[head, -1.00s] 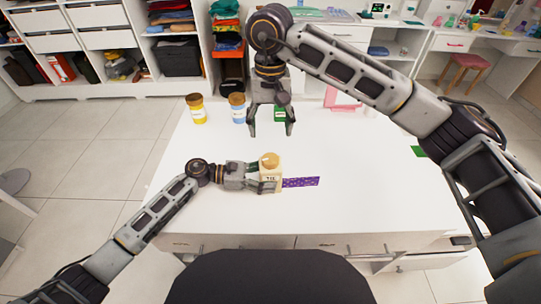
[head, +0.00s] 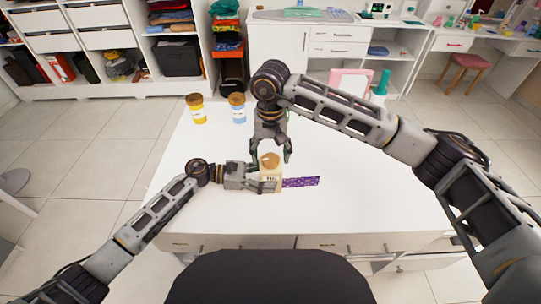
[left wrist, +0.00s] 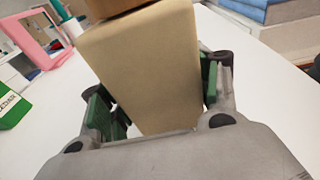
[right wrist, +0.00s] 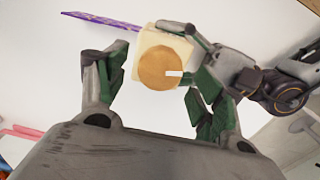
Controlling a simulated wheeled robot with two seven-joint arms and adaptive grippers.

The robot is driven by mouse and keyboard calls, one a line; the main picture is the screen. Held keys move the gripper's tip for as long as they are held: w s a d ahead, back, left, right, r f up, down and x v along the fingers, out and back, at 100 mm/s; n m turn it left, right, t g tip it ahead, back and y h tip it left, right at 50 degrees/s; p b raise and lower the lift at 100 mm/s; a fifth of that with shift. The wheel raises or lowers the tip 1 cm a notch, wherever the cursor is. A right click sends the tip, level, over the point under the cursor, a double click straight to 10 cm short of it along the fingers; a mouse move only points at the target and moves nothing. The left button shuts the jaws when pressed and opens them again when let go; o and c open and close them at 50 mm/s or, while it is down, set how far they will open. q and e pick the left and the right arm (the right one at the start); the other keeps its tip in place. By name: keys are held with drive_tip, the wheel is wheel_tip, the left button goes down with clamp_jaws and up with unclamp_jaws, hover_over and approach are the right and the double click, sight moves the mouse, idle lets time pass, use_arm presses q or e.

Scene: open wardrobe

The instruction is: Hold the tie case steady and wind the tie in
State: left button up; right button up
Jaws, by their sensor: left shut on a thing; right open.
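The tie case (head: 271,180) is a cream box standing on the white table, with a round tan knob (head: 270,159) on top. The purple patterned tie (head: 300,182) sticks out of its right side and lies flat. My left gripper (head: 268,184) is shut on the tie case from the left; the left wrist view shows the case (left wrist: 145,70) between its green pads. My right gripper (head: 270,155) is open above and just behind the knob. In the right wrist view the knob (right wrist: 160,69), with a white mark, lies ahead between the open fingers, and the tie (right wrist: 100,20) extends beyond.
A yellow jar (head: 197,108) and a blue jar (head: 237,108) stand at the table's back left. A pink frame (head: 350,88) and a green bottle (head: 380,85) stand at the back right. The table's right and front parts are clear.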

drive_tip(key=shift+f, duration=0.7)
drive_tip(key=c, duration=1)
